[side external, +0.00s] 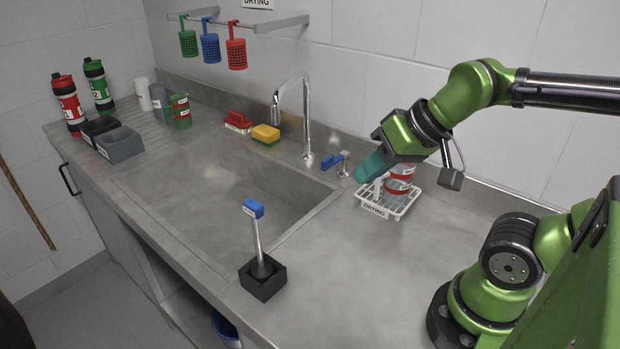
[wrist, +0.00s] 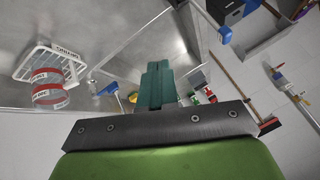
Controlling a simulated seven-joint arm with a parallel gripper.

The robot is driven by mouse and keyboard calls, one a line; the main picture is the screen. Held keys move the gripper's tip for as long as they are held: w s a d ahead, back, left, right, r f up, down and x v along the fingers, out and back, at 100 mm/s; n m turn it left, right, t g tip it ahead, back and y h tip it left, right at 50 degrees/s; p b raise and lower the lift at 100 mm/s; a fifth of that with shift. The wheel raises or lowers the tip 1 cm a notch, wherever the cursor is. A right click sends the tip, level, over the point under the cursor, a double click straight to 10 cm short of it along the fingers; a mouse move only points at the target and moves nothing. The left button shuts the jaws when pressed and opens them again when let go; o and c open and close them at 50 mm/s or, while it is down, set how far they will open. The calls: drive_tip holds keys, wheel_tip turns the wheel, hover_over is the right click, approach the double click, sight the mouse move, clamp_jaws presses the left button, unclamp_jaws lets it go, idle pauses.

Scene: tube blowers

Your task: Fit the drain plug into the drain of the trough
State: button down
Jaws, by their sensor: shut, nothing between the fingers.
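The trough is the grey metal sink basin (side external: 215,185) in the middle of the counter. I cannot make out its drain clearly. A rod with a blue labelled top (side external: 256,209) and a dark lower end stands upright in a black holder (side external: 262,284) at the counter's front; it may be the drain plug. Its blue top also seems to show in the wrist view (wrist: 225,35). My gripper (side external: 366,172) is shut and empty, its teal fingers (wrist: 158,70) together. It is above the counter behind and right of the trough, far from the rod.
A white drying rack (side external: 398,207) with a red-banded clear container (side external: 398,180) is close by my gripper. The tap (side external: 306,120) and a blue lever (side external: 332,160) stand behind the trough. A yellow sponge (side external: 265,134) is left of the tap.

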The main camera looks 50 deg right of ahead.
idle(0.4)
drive_tip(key=c, duration=0.9)
unclamp_jaws()
drive_tip(key=n+g+h, duration=0.2)
drive_tip(key=n+g, duration=0.2)
drive_tip(key=g, duration=0.2)
approach(255, 205)
drive_tip(key=f, duration=0.6)
drive_tip(key=w+f, duration=0.1)
drive_tip(key=f, duration=0.2)
drive_tip(key=shift+w+d+f, duration=0.1)
drive_tip(key=shift+w+f, duration=0.05)
drive_tip(key=shift+f, duration=0.75)
drive_tip(key=shift+w+a+f, duration=0.1)
drive_tip(key=shift+w+f, duration=0.1)
drive_tip(key=shift+f, duration=0.7)
drive_tip(key=shift+w+d+f, duration=0.1)
drive_tip(key=shift+w+f, duration=0.05)
drive_tip(key=shift+f, duration=0.7)
